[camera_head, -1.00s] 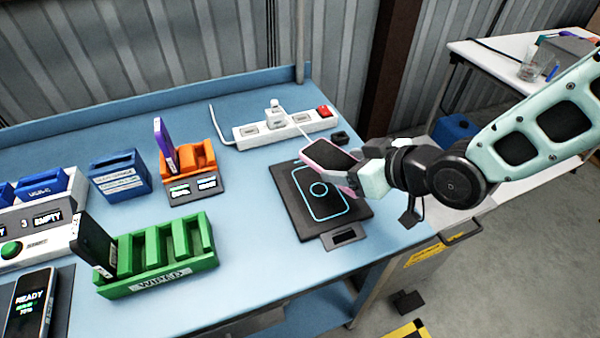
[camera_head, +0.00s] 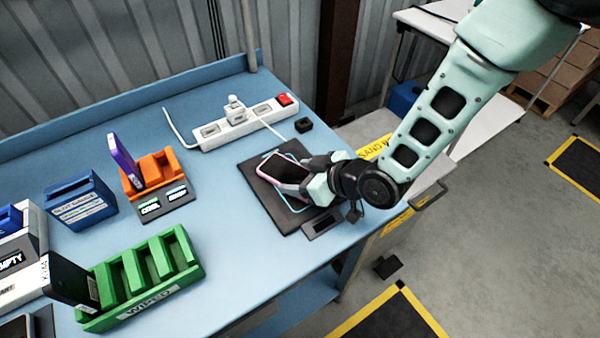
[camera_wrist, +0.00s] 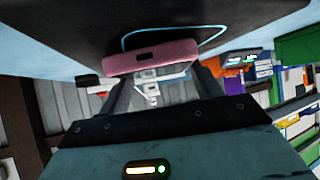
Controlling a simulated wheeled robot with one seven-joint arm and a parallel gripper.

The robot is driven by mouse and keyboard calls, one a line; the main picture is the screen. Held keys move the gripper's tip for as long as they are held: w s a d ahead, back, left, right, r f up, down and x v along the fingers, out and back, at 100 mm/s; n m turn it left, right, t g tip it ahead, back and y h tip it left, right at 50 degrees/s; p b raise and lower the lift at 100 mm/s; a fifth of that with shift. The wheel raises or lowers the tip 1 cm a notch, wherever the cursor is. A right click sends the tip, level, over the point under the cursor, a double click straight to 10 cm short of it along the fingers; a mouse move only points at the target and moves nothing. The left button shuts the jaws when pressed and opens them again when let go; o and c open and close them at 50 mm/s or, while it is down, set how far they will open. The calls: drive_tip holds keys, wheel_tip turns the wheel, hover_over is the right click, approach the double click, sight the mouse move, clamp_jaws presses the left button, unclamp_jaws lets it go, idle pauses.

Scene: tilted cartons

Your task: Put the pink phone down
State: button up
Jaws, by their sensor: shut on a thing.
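The pink phone (camera_head: 284,171) has a dark screen and a pink edge. It lies over the black charging pad (camera_head: 265,201) with the light-blue outline, on the blue bench. My gripper (camera_head: 312,180) is shut on the phone's near right end. In the wrist view the phone's pink end (camera_wrist: 152,56) shows between my fingers, close to the dark pad (camera_wrist: 85,25). I cannot tell whether the phone touches the pad. My gripper hides part of the pad's right side.
A white power strip (camera_head: 240,127) with a red switch lies behind the pad, beside a small black block (camera_head: 303,125). An orange dock (camera_head: 160,172) holds a purple phone (camera_head: 124,160). A green rack (camera_head: 150,275) holds a dark phone (camera_head: 70,279). The bench between rack and pad is clear.

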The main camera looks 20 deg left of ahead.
drive_tip(key=shift+f, duration=0.15)
drive_tip(key=shift+f, duration=0.2)
drive_tip(key=o, duration=1.2)
drive_tip(key=shift+r, duration=0.15)
